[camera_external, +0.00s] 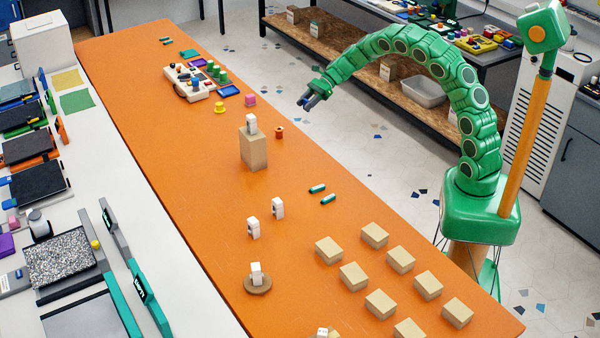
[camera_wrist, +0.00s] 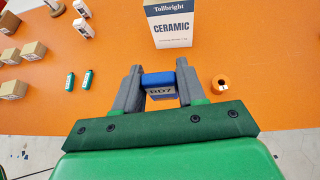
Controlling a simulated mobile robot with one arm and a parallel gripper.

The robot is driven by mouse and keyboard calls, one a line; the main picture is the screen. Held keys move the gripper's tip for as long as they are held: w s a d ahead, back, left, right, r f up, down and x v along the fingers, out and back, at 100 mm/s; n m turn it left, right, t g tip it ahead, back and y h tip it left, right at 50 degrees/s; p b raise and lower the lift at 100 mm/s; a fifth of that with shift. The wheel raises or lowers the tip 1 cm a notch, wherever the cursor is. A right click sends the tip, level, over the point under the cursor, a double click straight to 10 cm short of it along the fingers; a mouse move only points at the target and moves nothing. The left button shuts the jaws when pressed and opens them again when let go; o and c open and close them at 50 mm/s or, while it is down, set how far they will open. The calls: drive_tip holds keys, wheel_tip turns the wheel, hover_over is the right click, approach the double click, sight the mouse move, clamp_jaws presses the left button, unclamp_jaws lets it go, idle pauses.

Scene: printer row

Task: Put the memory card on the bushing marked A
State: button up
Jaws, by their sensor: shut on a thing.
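My gripper (camera_external: 307,101) is in the air beyond the right edge of the orange table, fingers toward the table. In the wrist view its two grey fingers (camera_wrist: 159,82) are shut on a small blue piece with a grey label reading something like "RD7", apparently the memory card (camera_wrist: 158,79). An orange ring-shaped piece (camera_external: 279,132), which looks like a bushing, sits on the table to the right of a tall cardboard box. It also shows in the wrist view (camera_wrist: 220,81), right of the fingers, with a small pale mark. I cannot read a letter A anywhere.
The tall box (camera_external: 253,150), labelled "CERAMIC" in the wrist view (camera_wrist: 170,28), carries a white block (camera_external: 251,122). The table between box and cylinders is clear.

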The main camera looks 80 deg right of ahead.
drive_tip(key=w+f, duration=0.1)
drive_tip(key=w, duration=0.1)
drive_tip(key=w+d+f, duration=0.1)
drive_tip(key=w, duration=0.2)
drive_tip(key=w+d+f, duration=0.1)
drive_tip(key=w, duration=0.2)
drive_tip(key=shift+f, duration=0.35)
hover_over(279, 129)
drive_tip(key=shift+f, duration=2.85)
drive_tip(key=shift+d+f, duration=0.1)
drive_tip(key=shift+f, duration=1.45)
drive_tip(key=shift+f, duration=0.15)
drive_tip(key=o, duration=1)
